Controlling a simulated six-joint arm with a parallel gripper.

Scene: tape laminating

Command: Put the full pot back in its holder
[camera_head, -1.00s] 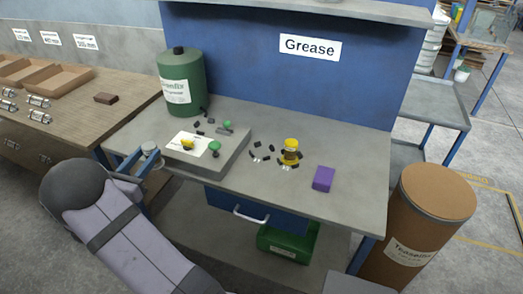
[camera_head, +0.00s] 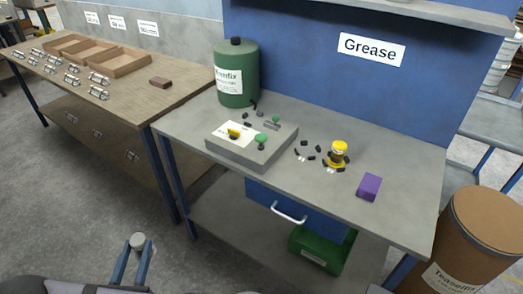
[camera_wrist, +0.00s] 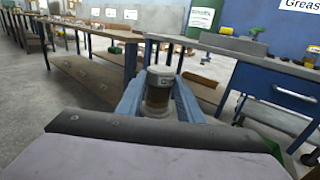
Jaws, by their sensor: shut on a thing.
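My gripper (camera_head: 132,262) is low at the front left in the head view, apart from both benches. In the wrist view my gripper (camera_wrist: 158,100) has its two blue fingers on either side of a pot and is shut on it. The pot (camera_wrist: 157,92) is upright or nearly so, with a pale grey top and dark brown contents. Its pale top (camera_head: 137,239) also shows in the head view.
The floor before the benches is clear.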

